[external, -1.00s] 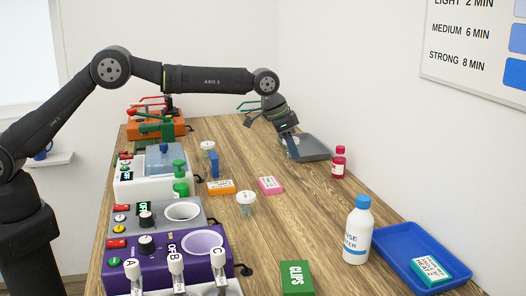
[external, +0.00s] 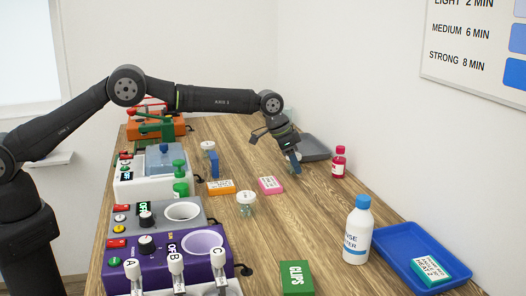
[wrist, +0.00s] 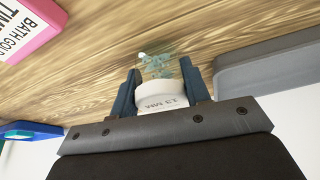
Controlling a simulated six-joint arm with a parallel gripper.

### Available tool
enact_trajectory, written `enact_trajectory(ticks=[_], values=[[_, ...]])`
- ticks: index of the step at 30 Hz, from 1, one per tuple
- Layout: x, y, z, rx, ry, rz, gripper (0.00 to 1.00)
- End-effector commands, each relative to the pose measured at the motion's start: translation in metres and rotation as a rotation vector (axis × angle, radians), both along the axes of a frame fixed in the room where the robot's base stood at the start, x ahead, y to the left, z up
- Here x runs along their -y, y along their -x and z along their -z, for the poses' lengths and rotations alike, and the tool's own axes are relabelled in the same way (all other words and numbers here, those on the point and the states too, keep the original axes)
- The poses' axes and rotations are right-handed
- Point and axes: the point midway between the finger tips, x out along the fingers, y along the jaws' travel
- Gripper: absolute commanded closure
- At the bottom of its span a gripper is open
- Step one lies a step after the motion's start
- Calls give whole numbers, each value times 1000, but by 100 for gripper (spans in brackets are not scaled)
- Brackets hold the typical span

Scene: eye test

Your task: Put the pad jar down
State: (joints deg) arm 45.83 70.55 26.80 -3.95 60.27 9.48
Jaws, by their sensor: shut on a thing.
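My gripper (external: 295,161) is shut on a jar at the far part of the bench, left of the grey tray. In the wrist view the jar's white lid (wrist: 160,99) sits between my two dark blue fingers (wrist: 158,92) and carries lettering too small to read surely. Its clear body (wrist: 157,66), with pale teal pieces in it, points away from me toward the wood. In the external view my fingers mostly hide the jar. I cannot tell whether its base touches the bench (external: 310,215).
The grey tray (external: 317,148) is close on the right; a red bottle (external: 339,163) stands nearby. A pink box (external: 270,185) lies to the left. Bare wood lies in front of my gripper.

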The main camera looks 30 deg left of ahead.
Motion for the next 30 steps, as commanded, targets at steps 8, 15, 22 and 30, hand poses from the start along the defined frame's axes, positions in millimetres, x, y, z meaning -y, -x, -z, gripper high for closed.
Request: enact_trajectory(ticks=[8,15,22,30], values=[[0,0,3,0,0,0,35],[0,0,3,0,0,0,35],[-4,3,-16,1,2,0,35],[-21,15,-64,1,0,-1,35]])
